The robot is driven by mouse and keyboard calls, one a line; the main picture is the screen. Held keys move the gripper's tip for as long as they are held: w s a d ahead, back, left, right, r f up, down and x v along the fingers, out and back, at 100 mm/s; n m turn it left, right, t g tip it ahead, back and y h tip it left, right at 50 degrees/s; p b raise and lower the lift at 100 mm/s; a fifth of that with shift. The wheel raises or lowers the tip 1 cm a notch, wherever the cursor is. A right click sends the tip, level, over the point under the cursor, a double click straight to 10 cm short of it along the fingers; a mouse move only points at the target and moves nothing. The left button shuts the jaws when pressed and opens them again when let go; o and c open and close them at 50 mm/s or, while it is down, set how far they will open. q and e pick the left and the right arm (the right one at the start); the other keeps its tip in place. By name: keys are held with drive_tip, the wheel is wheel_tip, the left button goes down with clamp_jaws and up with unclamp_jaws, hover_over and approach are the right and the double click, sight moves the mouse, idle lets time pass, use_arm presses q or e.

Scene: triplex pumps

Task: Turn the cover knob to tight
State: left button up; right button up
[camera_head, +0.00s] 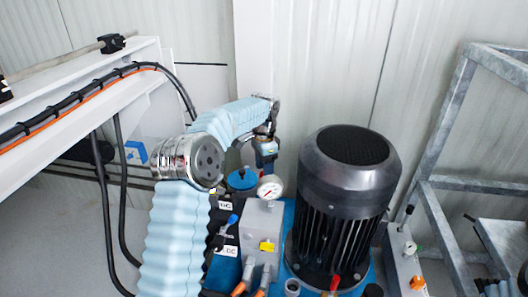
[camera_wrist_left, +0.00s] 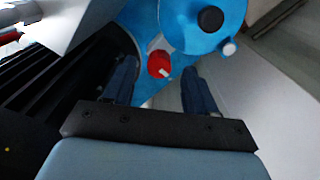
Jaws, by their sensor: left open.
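My left gripper (camera_head: 265,160) points down behind the pressure gauge, above the far side of the pump unit. In the left wrist view its two dark fingers (camera_wrist_left: 158,72) are apart, with nothing held. A small red knob with a pale mark (camera_wrist_left: 160,64) shows between and beyond the fingertips, and I see no contact. A round blue cover (camera_wrist_left: 185,28) with a black knob (camera_wrist_left: 211,19) and a small pale knob (camera_wrist_left: 229,48) lies just past the fingers. The blue cover also shows in the head view (camera_head: 242,181), left of the gripper. I cannot tell which knob is the cover knob.
A white gauge (camera_head: 270,188) and a grey block (camera_head: 262,222) stand in front of the gripper. A large black motor (camera_head: 345,195) stands to the right. A metal frame (camera_head: 447,125) is at far right, and a white beam with cables (camera_head: 85,88) at left.

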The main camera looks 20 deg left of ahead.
use_arm(q)
wheel_tip(320, 180, up, 12)
drive_tip(key=shift+r, duration=0.2)
idle(0.4)
